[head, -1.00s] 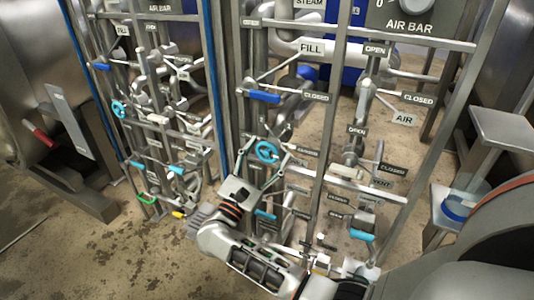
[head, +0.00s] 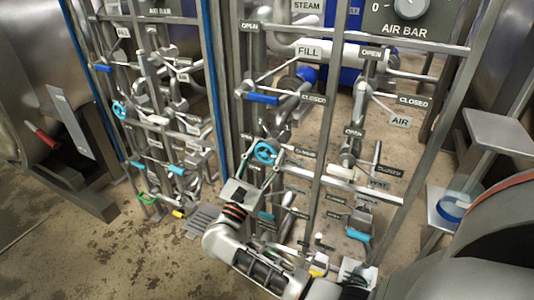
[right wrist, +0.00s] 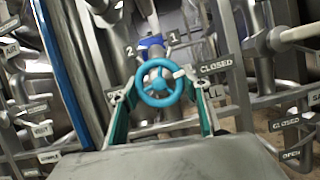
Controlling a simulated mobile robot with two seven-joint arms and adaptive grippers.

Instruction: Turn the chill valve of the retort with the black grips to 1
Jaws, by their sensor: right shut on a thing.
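A cyan handwheel (head: 265,153) is on the pipe rack in the middle of the head view. In the right wrist view the cyan handwheel (right wrist: 159,82) sits between the fingers of my right gripper (right wrist: 162,104), which is shut on it. A pale mark on the rim points to the upper right, towards the plate "1" (right wrist: 175,38); plate "2" (right wrist: 130,51) is at upper left. In the head view my right gripper (head: 262,170) reaches the wheel from below. I cannot make out black grips on the retorts. My left gripper is out of view.
A blue-handled lever (head: 263,98) is above the wheel, under the FILL plate (head: 308,51). A rack upright (head: 325,140) stands close on the right. Another rack with a cyan wheel (head: 119,110) is at left. Bare floor (head: 100,245) is at lower left.

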